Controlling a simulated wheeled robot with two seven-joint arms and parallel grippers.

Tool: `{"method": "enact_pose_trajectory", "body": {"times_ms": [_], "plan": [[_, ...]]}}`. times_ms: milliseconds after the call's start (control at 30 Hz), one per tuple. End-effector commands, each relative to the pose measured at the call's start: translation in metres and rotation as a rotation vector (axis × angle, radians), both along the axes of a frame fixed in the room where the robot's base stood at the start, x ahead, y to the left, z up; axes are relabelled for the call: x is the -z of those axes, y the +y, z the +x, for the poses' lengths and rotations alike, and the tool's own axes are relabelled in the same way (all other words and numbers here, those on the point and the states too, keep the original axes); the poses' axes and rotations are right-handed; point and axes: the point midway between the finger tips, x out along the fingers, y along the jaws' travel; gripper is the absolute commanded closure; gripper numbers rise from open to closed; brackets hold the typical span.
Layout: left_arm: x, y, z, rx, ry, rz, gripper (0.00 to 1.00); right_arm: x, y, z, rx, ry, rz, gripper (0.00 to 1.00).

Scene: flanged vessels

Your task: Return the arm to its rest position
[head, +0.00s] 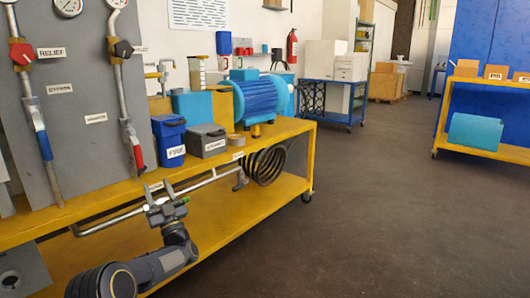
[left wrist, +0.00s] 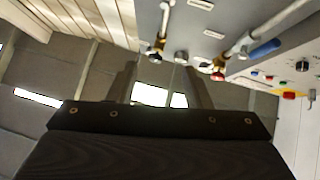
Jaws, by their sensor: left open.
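My left arm comes in from the lower left of the head view, in front of the yellow workbench (head: 225,215). Its gripper (head: 160,195) points upward near the bench's front edge, close to a grey pipe there. I cannot tell whether it touches the pipe. In the left wrist view the left gripper (left wrist: 160,88) shows two dark blurred fingers apart, with nothing between them. My right gripper is in neither view.
A grey panel with valves (head: 80,110) stands on the bench. Beside it are a blue bin (head: 169,138), a grey box (head: 206,141) and a blue motor (head: 258,97). A yellow cart (head: 470,143) stands at right. The dark floor (head: 390,220) between is clear.

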Motion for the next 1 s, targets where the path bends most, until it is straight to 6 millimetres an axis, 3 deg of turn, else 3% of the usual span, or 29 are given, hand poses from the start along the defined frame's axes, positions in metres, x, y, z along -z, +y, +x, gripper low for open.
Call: {"method": "enact_pose_trajectory", "body": {"times_ms": [367,667,867,1000], "plan": [[-0.027,0.004,0.005,0.100,0.089,-0.031,0.55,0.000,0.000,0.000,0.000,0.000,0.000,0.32],[-0.062,0.004,-0.002,0.259,0.251,-0.093,0.55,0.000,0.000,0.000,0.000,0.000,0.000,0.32],[-0.083,-0.002,-0.034,0.423,0.450,-0.179,0.55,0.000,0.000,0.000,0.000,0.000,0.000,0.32],[-0.082,-0.016,-0.094,0.568,0.674,-0.288,0.55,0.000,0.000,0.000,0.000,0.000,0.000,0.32]]}}
